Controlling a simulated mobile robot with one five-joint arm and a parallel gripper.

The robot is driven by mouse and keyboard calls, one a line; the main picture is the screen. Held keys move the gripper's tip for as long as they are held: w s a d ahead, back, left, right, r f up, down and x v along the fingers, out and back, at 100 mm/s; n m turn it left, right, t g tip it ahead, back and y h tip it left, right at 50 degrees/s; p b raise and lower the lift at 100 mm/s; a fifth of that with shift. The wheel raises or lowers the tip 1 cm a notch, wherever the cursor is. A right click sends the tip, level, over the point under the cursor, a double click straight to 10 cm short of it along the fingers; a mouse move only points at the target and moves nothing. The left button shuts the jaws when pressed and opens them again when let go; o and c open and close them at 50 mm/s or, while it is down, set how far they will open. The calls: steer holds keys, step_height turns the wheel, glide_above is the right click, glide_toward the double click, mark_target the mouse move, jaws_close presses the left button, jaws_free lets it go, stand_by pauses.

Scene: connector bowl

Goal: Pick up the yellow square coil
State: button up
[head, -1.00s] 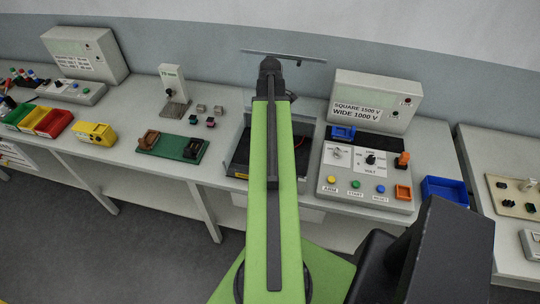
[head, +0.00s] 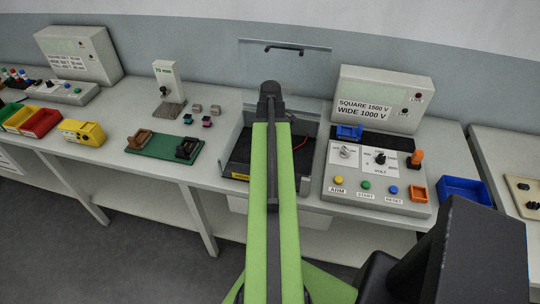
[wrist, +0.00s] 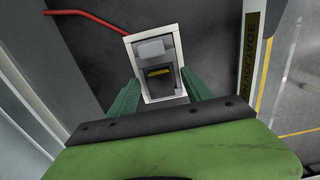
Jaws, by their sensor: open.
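In the wrist view, a dark block with a small yellow mark (wrist: 158,73) and a grey upper part sits inside a white square frame (wrist: 147,98). I cannot tell whether this block is the yellow square coil; no wholly yellow coil shows clearly there. My gripper (wrist: 160,77) is open, with one green finger on each side of the white frame. I cannot tell whether the fingers touch it. In the head view my arm hides the gripper and this block, over the dark-floored box (head: 238,155).
A clear panel with a dark handle (head: 299,48) stands above the box's back. A control panel (head: 375,185) and a blue bin (head: 465,190) lie to the right. A red wire (wrist: 88,14) runs beside the frame.

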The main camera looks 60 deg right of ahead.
steer(key=shift+r, duration=0.1)
jaws_close()
stand_by(0.3)
steer(key=r+p, duration=0.1)
steer(key=p, duration=0.1)
steer(key=r+p, duration=0.1)
steer(key=r, duration=0.1)
steer(key=s+r+p, duration=0.1)
steer(key=r+p, duration=0.1)
steer(key=shift+d+r+p, duration=0.1)
steer(key=shift+r+p, duration=0.1)
steer(key=shift+p, duration=0.15)
steer(key=s+d+r+p, duration=0.2)
steer(key=s+r+p, duration=0.3)
steer(key=s, duration=0.5)
steer(key=shift+s+d+r+p, duration=0.15)
steer(key=shift+d+r+p, duration=0.15)
steer(key=shift+d, duration=0.1)
